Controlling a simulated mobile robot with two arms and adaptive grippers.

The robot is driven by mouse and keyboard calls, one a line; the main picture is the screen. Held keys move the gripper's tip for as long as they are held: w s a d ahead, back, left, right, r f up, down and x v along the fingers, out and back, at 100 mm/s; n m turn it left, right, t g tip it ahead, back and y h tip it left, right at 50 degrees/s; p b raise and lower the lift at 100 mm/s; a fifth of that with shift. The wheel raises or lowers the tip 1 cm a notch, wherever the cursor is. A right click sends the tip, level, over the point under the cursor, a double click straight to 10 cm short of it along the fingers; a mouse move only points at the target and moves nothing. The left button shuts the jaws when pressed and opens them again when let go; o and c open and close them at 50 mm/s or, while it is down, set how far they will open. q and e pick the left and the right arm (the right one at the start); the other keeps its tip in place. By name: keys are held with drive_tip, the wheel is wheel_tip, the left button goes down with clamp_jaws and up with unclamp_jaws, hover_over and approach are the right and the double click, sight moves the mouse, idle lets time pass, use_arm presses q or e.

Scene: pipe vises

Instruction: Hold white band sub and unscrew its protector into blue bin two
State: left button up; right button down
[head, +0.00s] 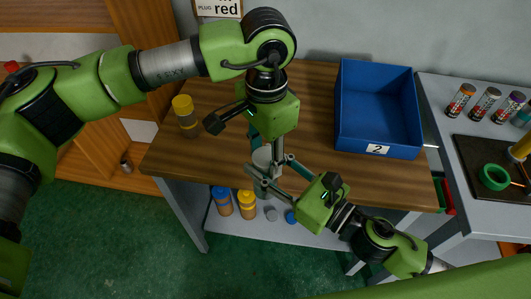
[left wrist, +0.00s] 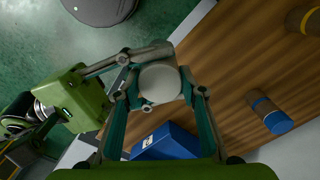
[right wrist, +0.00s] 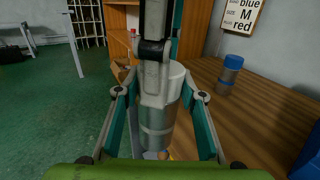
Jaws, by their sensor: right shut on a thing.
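The white band sub (right wrist: 157,125) is a grey metal cylinder with a white top part, standing upright at the table's front edge in the right wrist view. My right gripper (right wrist: 160,103) is shut around its body. Its white round top (left wrist: 160,82) shows from above in the left wrist view. My left gripper (left wrist: 160,92) points down from above, with its fingers on either side of the white top and seemingly small gaps. In the head view the sub's white top (head: 262,157) is partly hidden by the fingers. Blue bin two (head: 345,105) stands empty at the table's back right.
A yellow-capped cylinder (head: 186,115) stands on the wooden table's left. A blue-capped cylinder (right wrist: 230,75) stands behind the sub. Several coloured parts lie on the shelf below (head: 235,228). A side bench (head: 450,105) at right carries small cans and a green ring.

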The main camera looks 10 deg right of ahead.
use_arm(q)
drive_tip(key=n, duration=0.6)
drive_tip(key=shift+n, duration=0.4)
drive_tip(key=o, duration=1.2)
drive_tip(key=shift+r, duration=0.1)
wheel_tip(320, 180, up, 4)
drive_tip(key=shift+r, duration=0.15)
drive_tip(key=shift+c, duration=0.4)
drive_tip(key=shift+r+m, duration=1.1)
drive_tip(key=shift+r, duration=0.5)
drive_tip(key=shift+f, duration=3.85)
